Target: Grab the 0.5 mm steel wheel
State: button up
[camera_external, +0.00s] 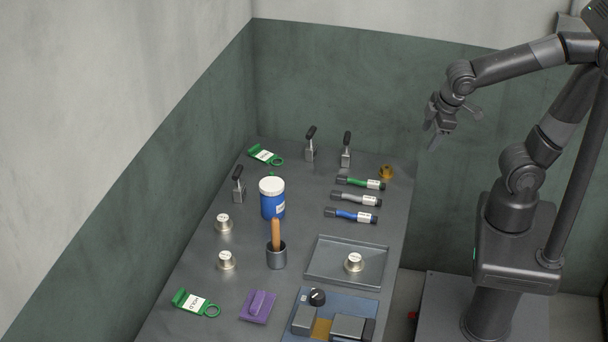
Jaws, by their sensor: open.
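Three small silver wheels with pale label tops are in view. One steel wheel (224,222) stands at the left of the grey table, a second steel wheel (226,260) stands nearer the front, and a third steel wheel (354,263) sits in a shallow grey tray (318,272). Their labels are too small to read, so I cannot tell which is 0.5 mm. My gripper (433,143) is open and empty, raised in the air at the right, beyond the table's right edge in the picture and apart from all the wheels.
A blue jar (272,202) and a cup with a wooden handle (276,254) stand mid-table. Three upright clamps, including one clamp (310,146), stand behind. Marker-like tools (356,199) and a brass piece (386,173) lie right.

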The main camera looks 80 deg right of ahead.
jog(key=w+a+f+n+h, duration=0.3)
jog(key=w+a+f+n, duration=0.1)
jog(key=f+n, duration=0.2)
jog(key=n+t, duration=0.9)
jog(key=n, duration=1.3)
send_near(355, 257)
jog(key=shift+w+f, duration=0.25)
jog(key=shift+w, duration=0.4)
jog(key=shift+w+f, duration=0.15)
jog(key=shift+f, duration=0.05)
jog(key=x, duration=0.4)
jog(key=shift+w+f, duration=0.1)
jog(key=shift+w, duration=0.2)
jog(key=x, duration=0.5)
jog(key=shift+w+d, duration=0.25)
jog(key=shift+d, duration=0.2)
